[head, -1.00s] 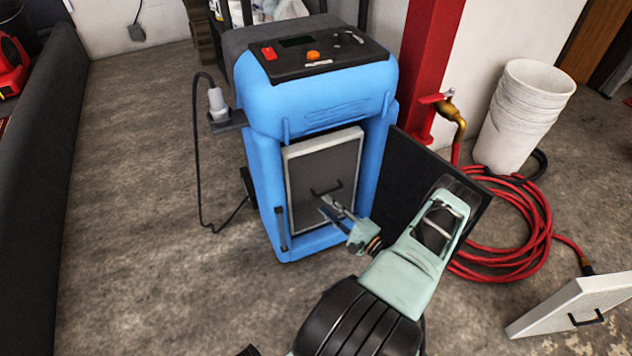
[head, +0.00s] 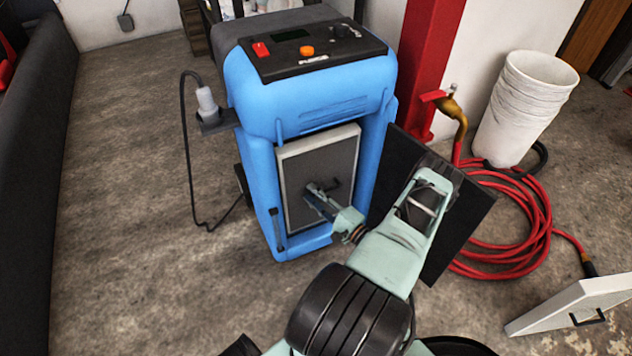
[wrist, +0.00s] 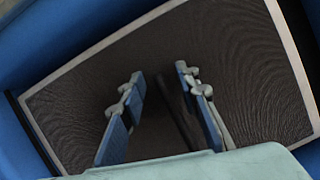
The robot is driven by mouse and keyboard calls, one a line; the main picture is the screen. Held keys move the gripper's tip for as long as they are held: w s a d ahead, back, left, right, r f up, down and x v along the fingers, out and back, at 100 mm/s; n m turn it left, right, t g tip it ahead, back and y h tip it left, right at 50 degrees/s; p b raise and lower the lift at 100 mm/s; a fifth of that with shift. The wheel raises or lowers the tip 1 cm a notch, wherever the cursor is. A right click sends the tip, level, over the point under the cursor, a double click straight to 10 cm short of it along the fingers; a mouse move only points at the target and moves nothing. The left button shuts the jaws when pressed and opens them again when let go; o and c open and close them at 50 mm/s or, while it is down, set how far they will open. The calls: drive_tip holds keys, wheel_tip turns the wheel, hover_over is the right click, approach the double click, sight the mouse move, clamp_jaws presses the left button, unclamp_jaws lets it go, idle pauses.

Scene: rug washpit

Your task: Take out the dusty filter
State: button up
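The dusty filter (head: 343,160), a dark grey panel with a pale frame, sits in the front opening of the blue machine (head: 310,95). In the wrist view its streaked dark face (wrist: 240,60) fills most of the picture. Its black handle (head: 334,184) is partly hidden by my gripper (head: 313,198) in the head view. In the wrist view my gripper (wrist: 155,95) has its fingers apart, pointing at the filter face. A dark bar that looks like the handle (wrist: 178,108) shows between them, nearer the right finger. I cannot tell whether they touch.
The machine's black door (head: 455,235) stands open at the right, behind my arm. A second, lighter filter (head: 570,308) with a handle leans at the lower right. A coiled red hose (head: 510,245) and white buckets (head: 525,105) lie beyond.

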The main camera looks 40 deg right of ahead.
drive_tip(key=shift+s, duration=0.1)
clamp_jaws()
drive_tip(key=shift+r, duration=0.15)
idle(0.3)
